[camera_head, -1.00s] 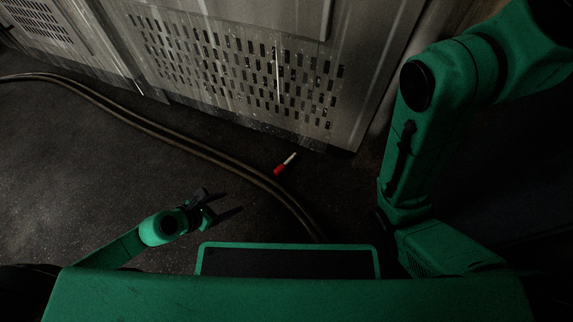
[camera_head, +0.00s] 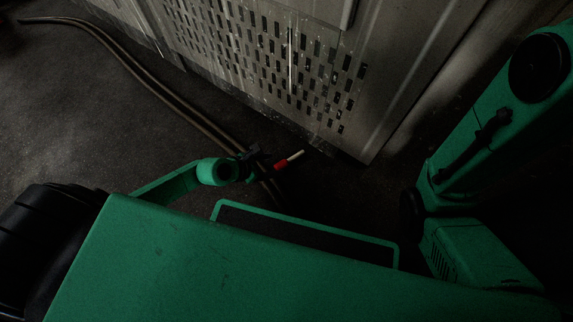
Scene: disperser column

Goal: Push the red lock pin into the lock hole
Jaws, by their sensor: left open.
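The lock pin (camera_head: 289,159) has a red end and a pale shaft. It shows near the middle of the head view, low in front of the grey cabinet, its shaft pointing up and right. My left gripper (camera_head: 267,164) is at the left of the pin, close to its red end. Its dark jaws are open, and I cannot tell whether they touch the pin. My right arm stands at the right edge, and its gripper is out of view. I cannot make out the lock hole.
A grey metal cabinet (camera_head: 385,85) with a slotted panel stands behind the pin. A dark hose (camera_head: 165,92) runs along the floor from the upper left and passes under my left gripper.

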